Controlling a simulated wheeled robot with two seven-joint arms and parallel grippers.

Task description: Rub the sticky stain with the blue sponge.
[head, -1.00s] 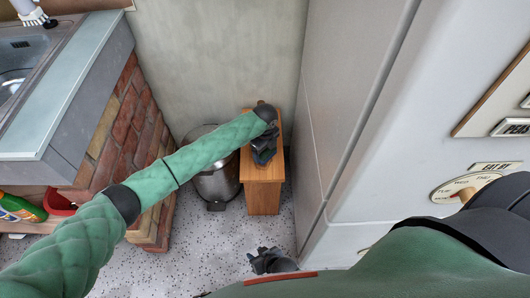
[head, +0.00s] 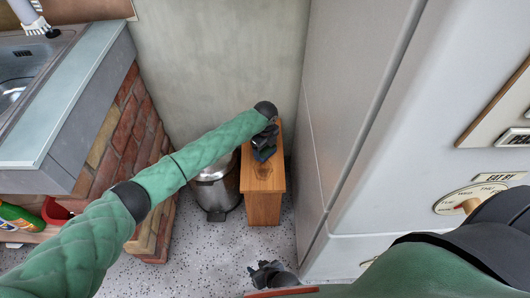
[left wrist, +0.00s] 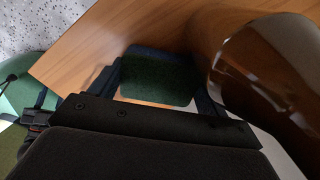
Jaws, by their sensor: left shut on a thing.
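My left gripper (head: 264,146) is over the back part of the wooden plinth's top (head: 262,180), pointing down. It is shut on the blue sponge (left wrist: 158,78), which shows dark, with a green face, between the two fingers in the left wrist view. The sponge is low over the wood; whether it touches is unclear. In the head view the gripper mostly hides the sponge. I cannot make out the sticky stain for certain. My right gripper (head: 270,273) is low over the floor, in front of the plinth; its jaw opening is unclear.
A glossy brown rounded thing (left wrist: 265,75) is close beside the gripper in the left wrist view. A steel bin (head: 216,192) stands left of the plinth. A tall pale cabinet (head: 335,130) is close on the right. A brick-sided sink counter (head: 120,140) is at left.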

